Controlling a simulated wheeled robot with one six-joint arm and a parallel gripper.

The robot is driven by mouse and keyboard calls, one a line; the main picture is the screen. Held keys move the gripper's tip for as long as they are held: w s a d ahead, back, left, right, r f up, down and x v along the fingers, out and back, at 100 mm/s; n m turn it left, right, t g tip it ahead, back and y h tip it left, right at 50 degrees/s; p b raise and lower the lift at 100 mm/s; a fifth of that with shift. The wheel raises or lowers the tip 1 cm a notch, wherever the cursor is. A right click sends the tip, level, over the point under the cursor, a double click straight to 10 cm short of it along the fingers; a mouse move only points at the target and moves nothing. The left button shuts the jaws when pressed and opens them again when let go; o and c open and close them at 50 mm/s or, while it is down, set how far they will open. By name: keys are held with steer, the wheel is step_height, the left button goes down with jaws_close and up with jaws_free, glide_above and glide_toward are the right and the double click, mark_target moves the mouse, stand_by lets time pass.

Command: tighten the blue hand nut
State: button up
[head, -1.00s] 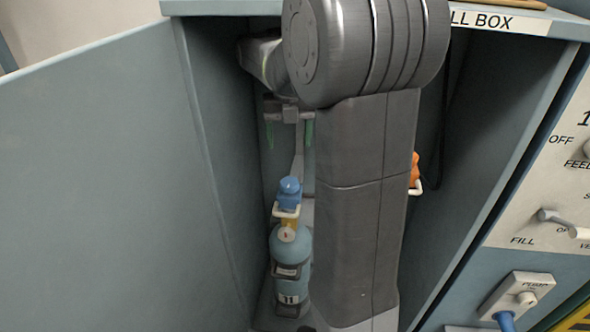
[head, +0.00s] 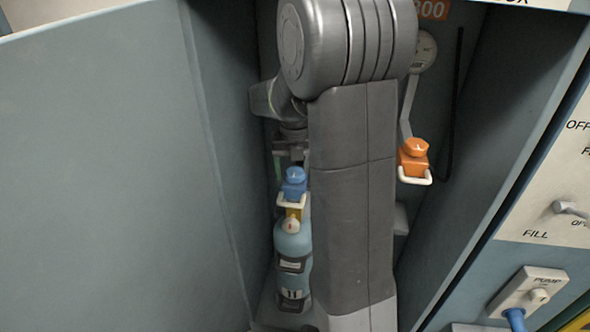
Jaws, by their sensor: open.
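The blue hand nut (head: 294,184) sits on top of a yoke with a white bar handle and a yellow part below it. Under the yoke stands a teal cylinder (head: 293,243) marked 11, upright inside the box. My gripper (head: 291,164) is open and points down just above or behind the blue nut, with a green-tinted finger showing to the left of it. The right finger is mostly hidden by the nut and my arm. I cannot tell whether the fingers touch the nut.
An orange hand nut (head: 413,155) with a white bar handle hangs to the right of my arm, below a round gauge (head: 425,52). The box's left wall (head: 220,150) stands close to the cylinder. A control panel (head: 560,185) with a lever is at the right.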

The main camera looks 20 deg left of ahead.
steer(key=c, duration=1)
steer(key=shift+o, duration=0.2)
steer(key=shift+r+m, duration=0.1)
steer(key=shift+m, duration=0.2)
